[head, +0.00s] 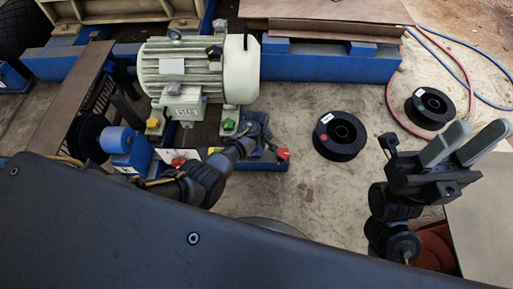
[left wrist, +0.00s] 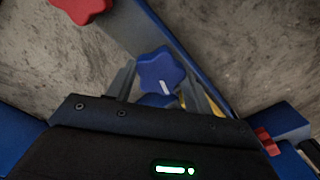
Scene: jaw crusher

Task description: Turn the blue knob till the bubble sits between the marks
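The blue star-shaped knob (left wrist: 160,72) with a white stripe shows in the left wrist view, above a blue rail. It is between the two fingers of my left gripper (left wrist: 160,88), with a gap visible on each side, so the gripper is open. In the head view my left gripper (head: 262,150) points down beside the motor, and its fingers and the blue knob are hidden or too small to tell. My right gripper (head: 463,143) is open and empty at the right. I cannot make out the bubble or its marks.
A red star knob (head: 283,154) is close beside my left gripper; it also shows in the left wrist view (left wrist: 80,8). The pale motor (head: 195,70) stands behind, with a green knob (head: 228,124) at its foot. Two black spools (head: 323,148) (head: 415,105) lie on the floor.

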